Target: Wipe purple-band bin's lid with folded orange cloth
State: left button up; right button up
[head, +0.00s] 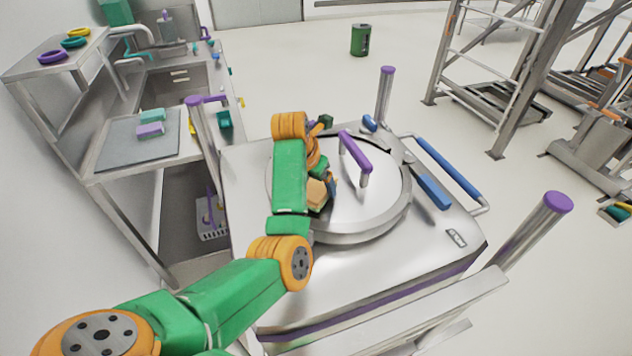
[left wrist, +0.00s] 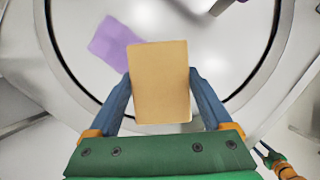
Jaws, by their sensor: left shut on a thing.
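The bin is a steel box with a purple band (head: 375,300) along its front. Its round steel lid (head: 375,200) is shut and has a purple bar handle (head: 356,152). My left gripper (head: 328,183) is over the left part of the lid, left of the handle. It is shut on the folded orange cloth (left wrist: 160,82), which looks tan and also shows in the head view (head: 316,194). The cloth is low over the lid; I cannot tell if it touches. A purple patch (left wrist: 112,42) shows on the lid beside the cloth, partly hidden.
Purple-capped posts (head: 385,92) stand around the bin. A blue-gripped bar (head: 450,160) runs along its right side. A steel bench (head: 112,140) with a teal block (head: 152,115) and a purple block (head: 150,130) stands left. The floor behind is mostly clear.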

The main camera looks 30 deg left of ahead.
pick_arm(q)
jog(key=shift+f, duration=0.55)
